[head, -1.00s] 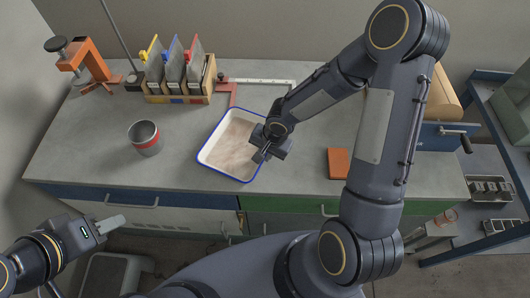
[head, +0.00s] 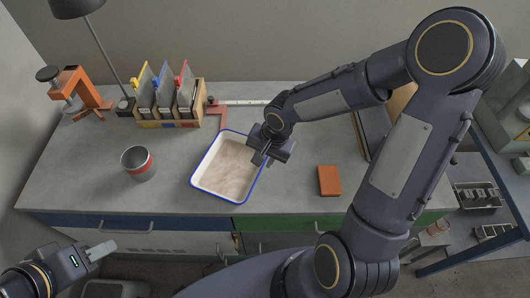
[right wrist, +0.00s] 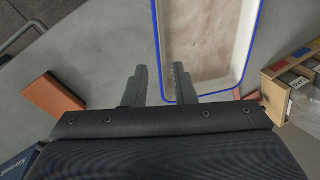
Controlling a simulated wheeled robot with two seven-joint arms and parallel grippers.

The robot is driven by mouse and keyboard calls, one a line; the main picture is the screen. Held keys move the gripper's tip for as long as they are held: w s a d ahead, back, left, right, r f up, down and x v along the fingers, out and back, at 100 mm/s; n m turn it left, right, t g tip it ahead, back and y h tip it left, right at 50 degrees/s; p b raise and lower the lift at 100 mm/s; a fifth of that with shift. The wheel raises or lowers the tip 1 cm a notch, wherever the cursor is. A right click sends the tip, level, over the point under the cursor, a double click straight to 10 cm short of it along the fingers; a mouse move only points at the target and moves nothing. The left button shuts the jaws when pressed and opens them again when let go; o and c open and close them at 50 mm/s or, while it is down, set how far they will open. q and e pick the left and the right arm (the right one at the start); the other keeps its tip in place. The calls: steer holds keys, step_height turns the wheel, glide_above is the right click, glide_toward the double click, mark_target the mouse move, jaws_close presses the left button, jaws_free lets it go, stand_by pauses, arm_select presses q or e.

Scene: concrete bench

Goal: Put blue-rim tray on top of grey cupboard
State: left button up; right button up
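The blue-rim tray (head: 208,187) lies flat on the concrete bench, pale inside with a brownish base. My right gripper (head: 260,160) is at the tray's right long side. In the right wrist view the right gripper (right wrist: 160,68) is open, with nothing clamped. The blue rim of the tray (right wrist: 245,45) passes between its two fingers in the picture; I cannot tell how far above the rim they are. My left gripper (head: 100,250) is low at the left, in front of the bench and empty; its finger gap cannot be made out. I cannot identify a grey cupboard with certainty.
A grey cup with a red band (head: 140,164) stands left of the tray. A file rack (head: 180,108) and an orange clamp-like tool (head: 80,92) stand behind. An orange-brown block (head: 329,181) lies right of the tray. A blue-framed shelf (head: 485,185) is at far right.

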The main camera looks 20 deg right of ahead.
steer(key=s+d+r+n+t+y, duration=0.2)
steer(key=s+r+n, duration=0.5)
steer(key=s+r, duration=0.8)
steer(key=shift+s+d+t, duration=0.3)
steer(key=shift+s+t, duration=0.4)
steer(key=shift+t, duration=0.2)
